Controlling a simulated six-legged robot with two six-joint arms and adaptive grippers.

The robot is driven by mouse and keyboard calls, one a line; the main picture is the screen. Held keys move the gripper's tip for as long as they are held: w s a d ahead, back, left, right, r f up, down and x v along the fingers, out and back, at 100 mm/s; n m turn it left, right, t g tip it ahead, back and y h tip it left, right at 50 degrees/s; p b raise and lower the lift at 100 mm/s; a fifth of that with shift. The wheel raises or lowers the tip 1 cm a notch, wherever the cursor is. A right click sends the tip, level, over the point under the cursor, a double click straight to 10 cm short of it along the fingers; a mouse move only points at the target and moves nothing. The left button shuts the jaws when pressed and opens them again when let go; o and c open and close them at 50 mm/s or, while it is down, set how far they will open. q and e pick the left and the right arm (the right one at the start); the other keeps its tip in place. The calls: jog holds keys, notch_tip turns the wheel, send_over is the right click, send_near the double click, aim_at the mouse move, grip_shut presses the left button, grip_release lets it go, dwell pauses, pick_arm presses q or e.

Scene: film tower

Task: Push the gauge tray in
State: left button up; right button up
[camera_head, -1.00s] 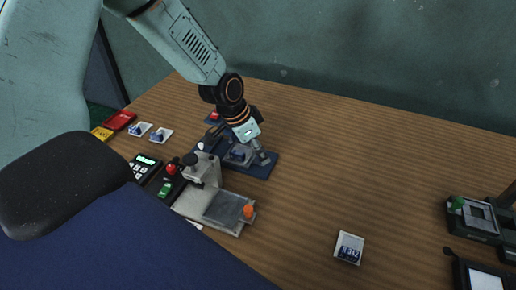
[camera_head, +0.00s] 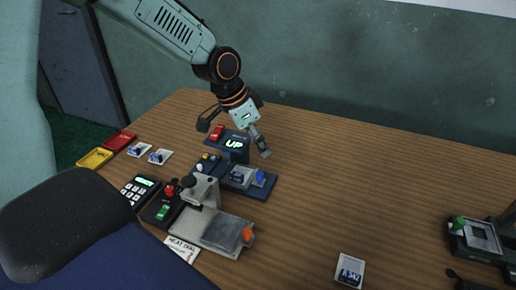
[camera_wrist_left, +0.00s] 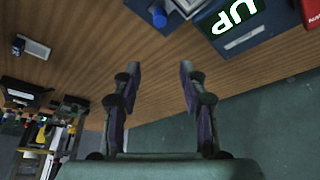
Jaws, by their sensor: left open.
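The gauge is a dark blue unit with a lit display reading "UP" (camera_head: 235,144). In front of it, a small grey tray (camera_head: 241,175) with a blue knob (camera_head: 260,177) at its right end sits on the blue base (camera_head: 262,191). My left gripper (camera_head: 234,140) is open and empty, raised above and behind the tray, apart from it. In the left wrist view its fingers (camera_wrist_left: 160,76) are spread over bare wood; the blue knob (camera_wrist_left: 159,17) and the lit display (camera_wrist_left: 237,22) show at the top edge. My right gripper is not in view.
A grey stand with a flat plate and orange knob (camera_head: 248,235) is in front of the gauge. A keypad (camera_head: 140,188), red tray (camera_head: 120,140) and yellow tray (camera_head: 95,158) lie left. A white card (camera_head: 350,270) lies front right. The table's middle right is clear.

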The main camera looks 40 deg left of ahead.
pick_arm(q)
jog(key=shift+s, duration=0.1)
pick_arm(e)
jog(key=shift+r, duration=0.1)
pick_arm(q)
jog(key=w+d+f+n+y+p, duration=0.1)
jog(key=w+d+f+n+p, duration=0.1)
jog(key=d+n+p, duration=0.6)
jog(key=n+g+y, duration=0.1)
jog(key=n+y, duration=0.4)
jog(key=n, duration=0.5)
send_near(260, 173)
jog(key=f, duration=0.1)
jog(key=shift+g, duration=0.3)
jog(key=b+x, duration=0.1)
jog(key=x, duration=0.1)
jog(key=b+x, duration=0.1)
jog(key=x, duration=0.2)
jog(key=b+x, duration=0.1)
jog(key=x, duration=0.1)
jog(key=shift+w+a+f+b, duration=0.2)
jog(key=shift+w+f+b, duration=0.05)
jog(key=shift+w+b, duration=0.1)
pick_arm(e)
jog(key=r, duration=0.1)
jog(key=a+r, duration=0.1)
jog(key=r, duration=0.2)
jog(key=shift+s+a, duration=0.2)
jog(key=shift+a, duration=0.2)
